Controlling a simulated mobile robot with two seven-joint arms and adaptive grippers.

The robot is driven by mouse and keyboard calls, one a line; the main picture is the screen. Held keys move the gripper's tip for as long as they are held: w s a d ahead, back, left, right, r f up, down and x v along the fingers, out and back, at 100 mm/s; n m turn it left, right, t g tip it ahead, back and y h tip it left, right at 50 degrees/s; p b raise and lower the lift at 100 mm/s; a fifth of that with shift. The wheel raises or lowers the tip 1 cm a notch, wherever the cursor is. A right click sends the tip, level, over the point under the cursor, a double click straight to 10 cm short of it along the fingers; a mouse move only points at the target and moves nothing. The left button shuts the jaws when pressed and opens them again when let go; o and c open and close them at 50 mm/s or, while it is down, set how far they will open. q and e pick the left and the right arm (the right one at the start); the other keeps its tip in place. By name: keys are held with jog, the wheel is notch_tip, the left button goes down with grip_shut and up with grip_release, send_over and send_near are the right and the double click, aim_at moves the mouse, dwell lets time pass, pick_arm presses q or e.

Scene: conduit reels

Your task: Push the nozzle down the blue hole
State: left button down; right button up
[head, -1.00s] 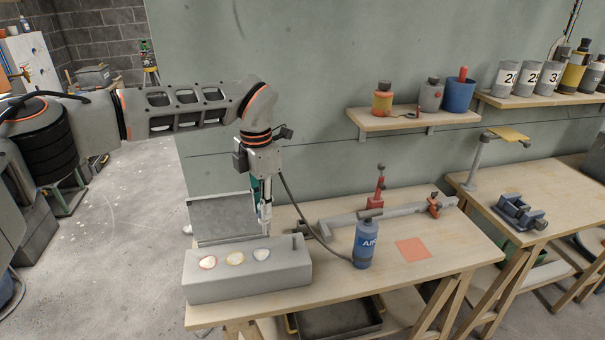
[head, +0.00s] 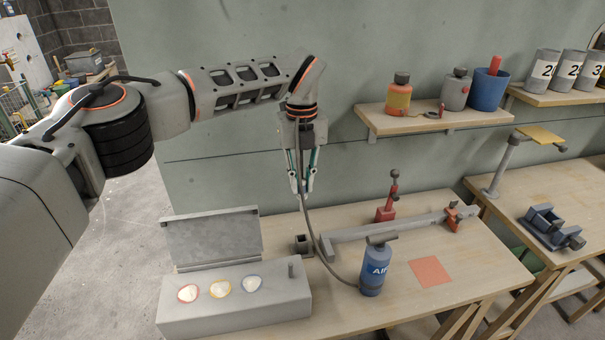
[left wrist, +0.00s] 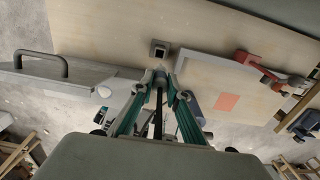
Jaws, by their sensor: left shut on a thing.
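The grey block (head: 235,318) stands at the table's front left. Three pale-filled holes ringed red (head: 188,293), yellow (head: 220,288) and blue (head: 252,284) are in its top; the blue one is rightmost. My left gripper (head: 303,190) is shut on the nozzle and hangs above the table, right of and apart from the block. The nozzle is mostly hidden between the fingers; a grey tip shows at the fingertips in the left wrist view (left wrist: 160,72). Its dark hose (head: 320,235) runs down to the blue AIR canister (head: 375,270). My right gripper is out of view.
A small dark square socket (head: 304,244) stands on the table below my left gripper. A grey upright panel (head: 213,238) is behind the block. A long grey bar (head: 375,233) with red clamps lies at the back. An orange square (head: 432,271) marks clear table at right.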

pick_arm(q)
jog(key=shift+s, duration=0.2)
jog(key=shift+s+a+b, duration=1.15)
jog(key=shift+s+a, duration=0.5)
jog(key=shift+s, duration=6.1)
jog(key=shift+s+a, duration=0.9)
jog(key=shift+a, duration=2.6)
jog(key=shift+d+f+b, duration=0.1)
jog(key=shift+f+b, duration=1.15)
jog(key=shift+f, duration=1.45)
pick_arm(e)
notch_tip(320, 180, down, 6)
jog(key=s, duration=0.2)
